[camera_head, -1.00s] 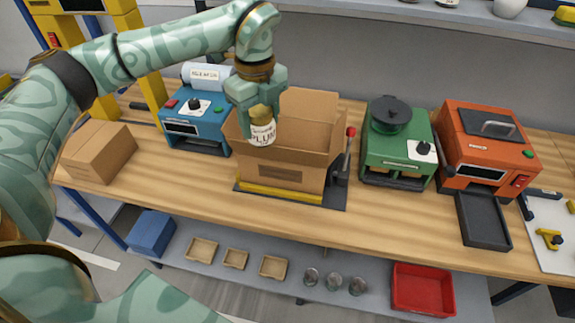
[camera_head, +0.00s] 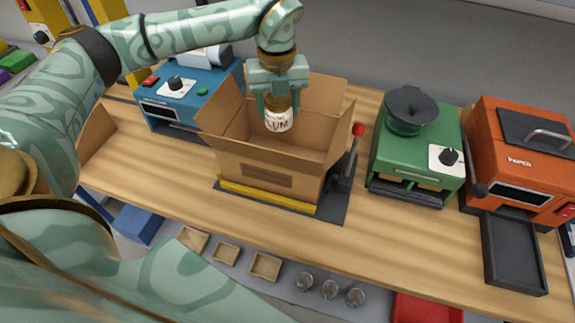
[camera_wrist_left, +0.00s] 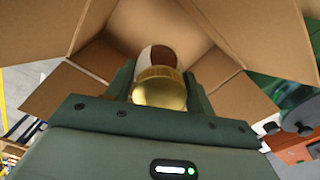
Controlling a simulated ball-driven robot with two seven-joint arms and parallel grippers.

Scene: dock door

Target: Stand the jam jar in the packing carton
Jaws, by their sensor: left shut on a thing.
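The jam jar (camera_head: 278,121) has a gold lid and a pale label reading "PLUM" in part. My left gripper (camera_head: 279,103) is shut on it near the lid and holds it upright at the mouth of the packing carton (camera_head: 255,172). The carton is brown, open, with its flaps spread outward. In the left wrist view the jar's gold lid (camera_wrist_left: 160,88) sits between the fingers, with the carton's inner walls (camera_wrist_left: 205,25) around it. The carton's floor and the jar's base are hidden in the head view. My right gripper is not in view.
The carton stands on a dark base with a yellow strip (camera_head: 265,196) and a red-knobbed lever (camera_head: 358,130) on its right. A blue machine (camera_head: 180,95) is at left, a green machine (camera_head: 415,155) and an orange one (camera_head: 520,160) at right. Bare bench lies in front.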

